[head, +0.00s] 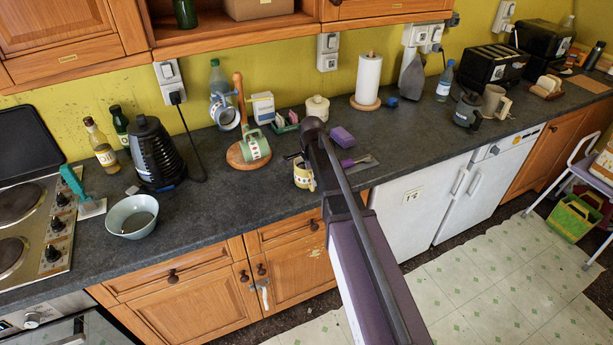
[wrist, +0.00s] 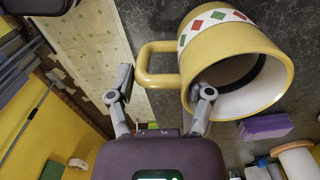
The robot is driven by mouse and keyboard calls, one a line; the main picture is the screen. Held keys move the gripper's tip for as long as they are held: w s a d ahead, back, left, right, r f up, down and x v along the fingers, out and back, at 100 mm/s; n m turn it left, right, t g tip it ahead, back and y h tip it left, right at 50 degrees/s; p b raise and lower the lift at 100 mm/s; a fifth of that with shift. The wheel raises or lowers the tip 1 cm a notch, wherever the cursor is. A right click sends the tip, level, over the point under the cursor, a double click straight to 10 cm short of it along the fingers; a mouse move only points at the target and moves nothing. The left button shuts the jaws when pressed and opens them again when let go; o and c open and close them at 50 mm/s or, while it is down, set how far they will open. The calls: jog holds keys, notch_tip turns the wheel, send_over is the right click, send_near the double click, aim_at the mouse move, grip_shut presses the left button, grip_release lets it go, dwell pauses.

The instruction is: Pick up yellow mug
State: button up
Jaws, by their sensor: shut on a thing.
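The yellow mug (head: 302,179) shows in the head view near the front edge of the dark counter, partly hidden by my arm. In the wrist view the yellow mug (wrist: 262,48) is large, with a white band of red and green diamonds and its mouth tipped toward the camera. My gripper (wrist: 163,84) is shut on the mug at its handle side, with one finger on each side of the handle and the right finger by the rim. In the head view my gripper (head: 298,158) is at the mug, mostly dark and small. I cannot tell whether the mug touches the counter.
A wooden mug tree (head: 240,105) with a green mug (head: 255,146) stands left of the yellow mug. A purple sponge (head: 341,137) lies to the right. A black kettle (head: 156,153) and pale bowl (head: 132,216) stand further left. A paper towel roll (head: 368,78) stands behind.

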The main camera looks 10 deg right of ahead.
jog(key=shift+r, duration=0.15)
notch_tip(320, 180, up, 4)
jog(key=p, duration=0.4)
jog(key=shift+f, duration=0.25)
jog(key=s+r+p, duration=0.1)
jog(key=s, duration=1.5)
jog(key=shift+r, duration=0.1)
dwell(2.0)
